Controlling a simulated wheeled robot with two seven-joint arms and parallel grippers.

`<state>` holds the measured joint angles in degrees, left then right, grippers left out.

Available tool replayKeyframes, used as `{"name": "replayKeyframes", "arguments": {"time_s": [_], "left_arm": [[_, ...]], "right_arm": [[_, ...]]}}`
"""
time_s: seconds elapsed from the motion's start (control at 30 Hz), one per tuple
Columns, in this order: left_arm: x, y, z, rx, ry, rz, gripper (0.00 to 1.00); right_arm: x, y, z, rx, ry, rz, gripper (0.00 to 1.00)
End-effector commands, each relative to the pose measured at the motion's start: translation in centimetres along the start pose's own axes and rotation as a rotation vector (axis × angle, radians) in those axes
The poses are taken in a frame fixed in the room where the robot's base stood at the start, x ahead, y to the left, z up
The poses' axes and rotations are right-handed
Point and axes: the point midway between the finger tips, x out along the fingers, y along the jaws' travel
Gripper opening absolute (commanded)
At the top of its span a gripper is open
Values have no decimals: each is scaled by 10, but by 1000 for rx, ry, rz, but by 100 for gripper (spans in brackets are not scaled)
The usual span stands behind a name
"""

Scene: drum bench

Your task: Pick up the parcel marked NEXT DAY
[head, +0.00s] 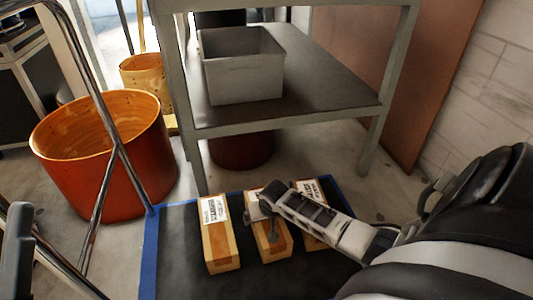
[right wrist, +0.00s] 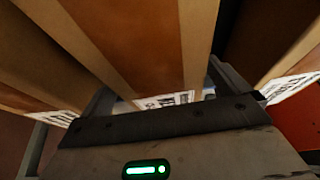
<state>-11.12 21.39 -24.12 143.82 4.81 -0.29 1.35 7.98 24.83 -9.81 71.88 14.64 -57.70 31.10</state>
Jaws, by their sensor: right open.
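Three wooden-looking brown parcels with white labels lie side by side on a black mat (head: 180,270): the left parcel (head: 219,247), the middle parcel (head: 270,243) and the right parcel (head: 313,232). The label print is too small or cut off to read, so I cannot tell which says NEXT DAY. My right gripper (head: 262,212) is at the label end of the middle parcel and partly hides it. In the right wrist view the middle parcel (right wrist: 150,40) lies between the open fingers (right wrist: 165,92), with the other parcels to each side.
A grey metal shelf (head: 320,95) with a grey bin (head: 244,70) stands just behind the mat. An orange drum (head: 105,170) and chrome tubes (head: 115,150) are at the left. The mat has a blue border (head: 150,250). Its left front part is clear.

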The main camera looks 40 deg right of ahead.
Motion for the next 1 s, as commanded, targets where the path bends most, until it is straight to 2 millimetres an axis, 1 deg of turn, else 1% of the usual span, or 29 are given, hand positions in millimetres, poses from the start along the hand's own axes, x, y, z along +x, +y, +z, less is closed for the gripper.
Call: {"name": "replayKeyframes", "arguments": {"time_s": [0.07, 0.1, 0.17, 0.2, 0.27, 0.3, 0.57, 0.7, 0.77, 0.8, 0.87, 0.9, 0.97, 1.0], "left_arm": [[0, 0, 0, -1, -1, 0, 100], [0, 0, 0, -1, -2, 0, 100], [0, 0, 0, -2, -2, -1, 100], [0, 0, 0, -2, -2, -1, 100], [0, 0, 0, -2, -3, -1, 100], [0, 0, 0, -3, -3, -1, 100], [0, 0, 0, -4, -4, -1, 100], [2, -1, -1, -25, -22, -3, 100], [0, -3, 7, -74, -73, -28, 100], [-3, -4, 14, -114, -117, -46, 100], [-6, -4, 22, -176, -177, -67, 100], [-9, -3, 28, -227, -227, -82, 100], [-16, 0, 38, -317, -314, -110, 100], [-22, 3, 46, -385, -377, -129, 100]], "right_arm": [[-1, 0, 0, 0, 0, 0, 100], [-1, 0, 0, 0, 0, 0, 97], [-1, 0, 0, 0, 0, 0, 81], [-1, 0, 0, 0, 0, 0, 69], [-1, 0, 0, 0, 0, 0, 53], [-1, 0, 0, 0, 0, 0, 42], [-2, 0, -2, 0, 4, -1, 40], [-9, 0, -5, 0, 5, -1, 41], [-14, 0, -8, 1, 6, -2, 41], [-19, 0, -10, 0, 6, -2, 41], [-28, 0, -14, 1, 6, -2, 41], [-36, 0, -17, 0, 6, -2, 41], [-47, -1, -12, -2, 2, -2, 41], [-56, -2, -9, -3, 2, -3, 41]]}}
